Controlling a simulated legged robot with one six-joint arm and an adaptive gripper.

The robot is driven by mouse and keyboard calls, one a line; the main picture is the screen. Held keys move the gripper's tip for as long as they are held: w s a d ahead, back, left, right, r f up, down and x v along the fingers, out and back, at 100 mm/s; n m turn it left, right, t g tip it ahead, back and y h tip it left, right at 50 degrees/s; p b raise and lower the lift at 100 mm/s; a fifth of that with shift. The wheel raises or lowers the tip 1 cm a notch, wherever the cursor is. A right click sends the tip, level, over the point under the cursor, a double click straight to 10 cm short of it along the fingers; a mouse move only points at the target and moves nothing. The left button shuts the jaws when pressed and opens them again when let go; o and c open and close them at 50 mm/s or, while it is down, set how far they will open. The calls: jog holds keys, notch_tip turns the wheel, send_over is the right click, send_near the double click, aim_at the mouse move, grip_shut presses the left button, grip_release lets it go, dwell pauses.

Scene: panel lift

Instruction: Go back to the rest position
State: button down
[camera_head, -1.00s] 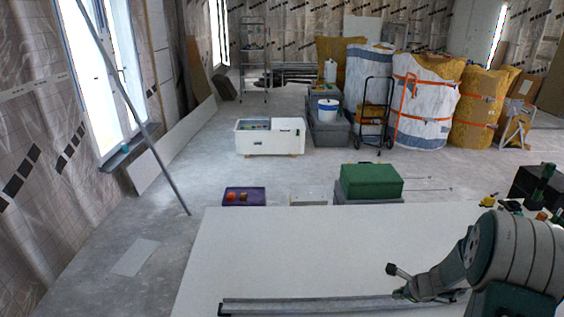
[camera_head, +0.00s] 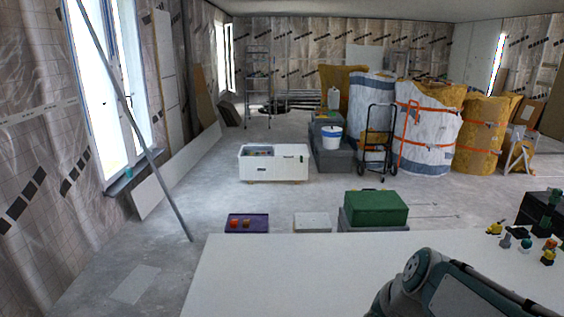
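A large white panel (camera_head: 290,272) lies flat in the foreground, its far edge and left edge visible. My arm shows at the bottom right, folded close over the panel's right part. My gripper is outside the picture, so what it holds cannot be seen. No metal bar shows on the visible part of the panel.
Wrapped sacks (camera_head: 428,130) and a hand truck (camera_head: 377,148) stand farther back. A grey pole (camera_head: 153,165) leans at the left. The middle floor is open.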

jog(key=s+a+r+n+t+h, duration=0.1)
jog(key=s+n, duration=0.5)
jog(key=s, duration=0.6)
notch_tip(320, 180, up, 3)
jog(key=shift+a+f+n+h, duration=0.15)
jog(key=shift+n+h, duration=0.25)
jog(key=shift+h, duration=0.3)
